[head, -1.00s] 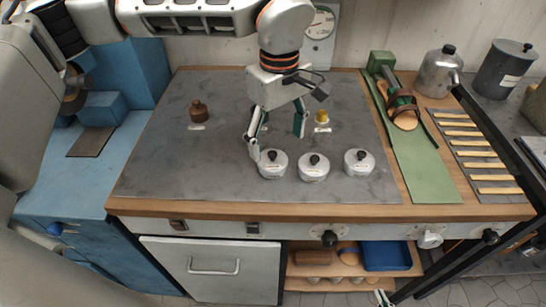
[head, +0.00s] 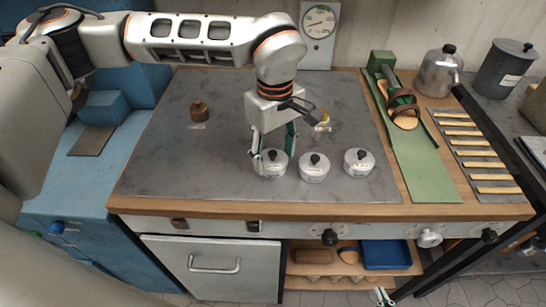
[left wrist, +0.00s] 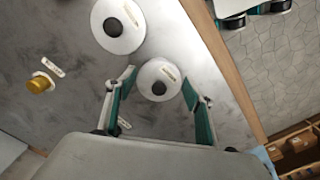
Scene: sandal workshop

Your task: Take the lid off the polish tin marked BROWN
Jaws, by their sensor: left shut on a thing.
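Three round pale polish tins with dark knobs on their lids stand in a row on the grey worktop: left tin (head: 273,163), middle tin (head: 314,167) and right tin (head: 358,162). Their label words are too small to read. My left gripper (head: 273,156) is down around the left tin, one finger on each side, shut on it. I cannot tell whether the fingers bear on the lid alone or also on the body. The left wrist view shows this tin (left wrist: 158,78) between the fingertips. My right gripper (head: 385,297) shows only partly at the bottom edge.
A yellow-capped item (left wrist: 40,84) is behind the tins. A green stand with a sandal (head: 404,112) is to the right, beside a slatted rack (head: 474,146).

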